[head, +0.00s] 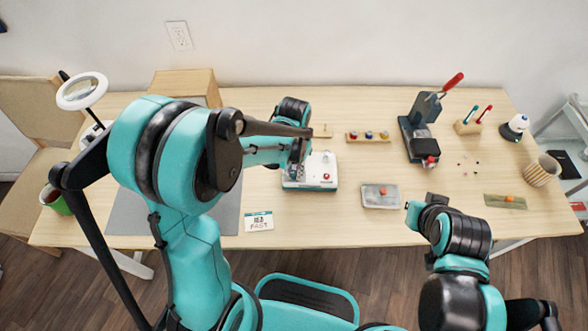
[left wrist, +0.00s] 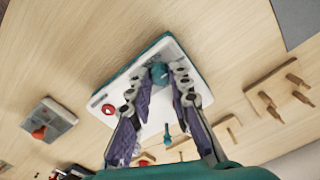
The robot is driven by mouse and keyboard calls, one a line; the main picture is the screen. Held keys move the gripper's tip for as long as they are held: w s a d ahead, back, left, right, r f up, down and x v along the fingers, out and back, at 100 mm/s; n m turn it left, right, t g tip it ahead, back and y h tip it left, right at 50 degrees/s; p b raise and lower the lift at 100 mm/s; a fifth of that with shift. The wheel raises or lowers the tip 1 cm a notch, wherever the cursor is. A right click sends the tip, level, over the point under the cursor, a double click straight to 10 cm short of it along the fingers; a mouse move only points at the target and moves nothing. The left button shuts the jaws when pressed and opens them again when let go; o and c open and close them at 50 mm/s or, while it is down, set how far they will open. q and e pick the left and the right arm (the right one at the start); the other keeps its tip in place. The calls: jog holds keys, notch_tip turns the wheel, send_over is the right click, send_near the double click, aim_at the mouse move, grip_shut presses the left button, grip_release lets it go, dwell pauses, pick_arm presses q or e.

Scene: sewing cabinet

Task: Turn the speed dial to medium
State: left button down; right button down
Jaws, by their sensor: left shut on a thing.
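The white device with a teal base (head: 322,162) stands on the table in the head view, and its white top (left wrist: 130,88) fills the middle of the left wrist view. The teal round speed dial (left wrist: 159,73) is on its top near one edge. My left gripper (left wrist: 161,76) points down at the device and is shut on the dial, a fingertip on each side. In the head view, my left gripper (head: 297,160) hides the dial. A card (head: 259,221) reads MED and FAST, with its top line unclear. My right gripper (head: 416,210) is over the front edge, away from the device; its jaws are unclear.
A red button (left wrist: 108,109) is on the device's top. A grey tray with a red piece (head: 381,196) lies to the right. A rack of coloured pieces (head: 368,137) and a black press with a red handle (head: 421,130) stand behind. Bare table surrounds the device's right side.

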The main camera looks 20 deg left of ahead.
aim_at(294, 173)
pick_arm(q)
jog(key=c, duration=1.4)
grip_release()
notch_tip(294, 173, up, 12)
jog(key=s+a+r+n+t, duration=0.1)
jog(key=s+a+t, duration=0.1)
jog(key=s, duration=0.3)
jog(key=s+a+r+n+t, duration=0.1)
jog(key=s+a+t, duration=0.1)
jog(key=s+t, duration=0.3)
jog(key=shift+s+a+r+n, duration=0.15)
jog(key=shift+s+a+n, duration=0.15)
jog(key=shift+s, duration=0.15)
